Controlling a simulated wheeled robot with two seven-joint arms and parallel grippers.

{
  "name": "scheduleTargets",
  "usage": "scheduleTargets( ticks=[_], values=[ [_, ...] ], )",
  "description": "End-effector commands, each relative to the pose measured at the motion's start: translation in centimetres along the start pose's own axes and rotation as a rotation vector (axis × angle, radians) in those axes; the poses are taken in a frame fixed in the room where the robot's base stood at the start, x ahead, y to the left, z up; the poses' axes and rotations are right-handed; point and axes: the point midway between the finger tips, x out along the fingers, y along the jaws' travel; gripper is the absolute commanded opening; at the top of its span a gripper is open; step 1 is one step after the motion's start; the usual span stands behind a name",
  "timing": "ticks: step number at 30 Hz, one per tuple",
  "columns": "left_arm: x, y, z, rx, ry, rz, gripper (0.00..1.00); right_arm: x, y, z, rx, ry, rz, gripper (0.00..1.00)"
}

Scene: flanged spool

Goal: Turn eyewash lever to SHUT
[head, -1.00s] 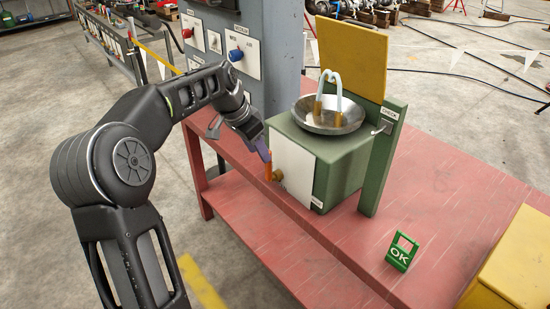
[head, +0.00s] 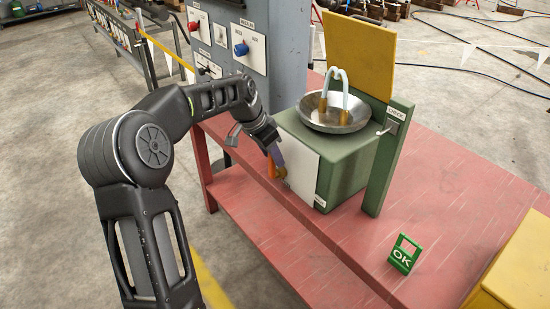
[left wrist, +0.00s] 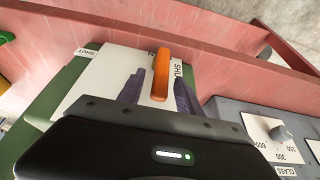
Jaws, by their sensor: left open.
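The orange eyewash lever (head: 271,168) is on the white front panel (head: 298,164) of the green eyewash box (head: 347,165). My left gripper (head: 278,158) is at the lever, in front of the panel. In the left wrist view the lever (left wrist: 161,72) shows between the two open, dark purple fingers, with a gap on each side; I cannot tell whether either finger touches it. A SHUT label (left wrist: 179,71) is beside the lever, partly behind the right finger. Another SHUT label (left wrist: 82,52) is at the box's far side. The lever's hub is mostly hidden. My right gripper is not in view.
A steel bowl (head: 314,113) with two spouts tops the box, before a yellow board (head: 358,50). A green OK sign (head: 404,254) stands on the red bench (head: 340,243). A grey panel with knobs (head: 245,45) stands behind my arm. A yellow box (head: 515,270) is at right.

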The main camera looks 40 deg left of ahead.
Motion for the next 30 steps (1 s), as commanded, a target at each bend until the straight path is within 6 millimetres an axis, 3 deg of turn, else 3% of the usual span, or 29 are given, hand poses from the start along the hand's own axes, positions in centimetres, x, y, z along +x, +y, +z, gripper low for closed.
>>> scheduleTargets(
  ticks=[6, 16, 30],
  values=[
    [2.5, 0.0, 0.0, 0.0, 0.0, 0.001, 0.42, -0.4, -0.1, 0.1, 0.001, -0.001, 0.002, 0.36],
    [2.8, 0.0, 0.0, 0.001, 0.001, -0.001, 0.41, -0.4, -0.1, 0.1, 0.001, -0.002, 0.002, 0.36],
    [2.8, 0.0, -0.1, 0.001, 0.001, -0.001, 0.03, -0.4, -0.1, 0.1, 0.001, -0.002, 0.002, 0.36]
  ],
)
